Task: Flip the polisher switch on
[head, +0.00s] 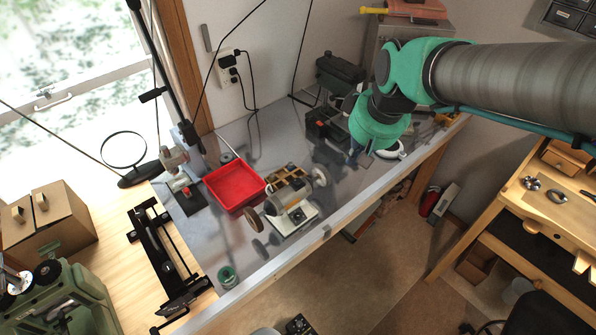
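The polisher (287,197) stands on the grey workbench in the head view, on a white base (302,222). It has a grey motor body with a round wheel on each end. A small dark patch shows on its front; I cannot make out the switch or its position. My arm reaches in from the right, and my gripper (354,157) hangs low over the bench, to the right of and a little behind the polisher's right wheel. It appears apart from the polisher. The fingers are small and partly hidden by the wrist, so their opening is unclear.
A red tray (234,185) sits left of the polisher. A black and red box (322,124) stands behind it. A green cup (227,277) is near the bench's front left corner. A white round object (391,151) lies beside my wrist. The bench's front edge (330,233) is clear.

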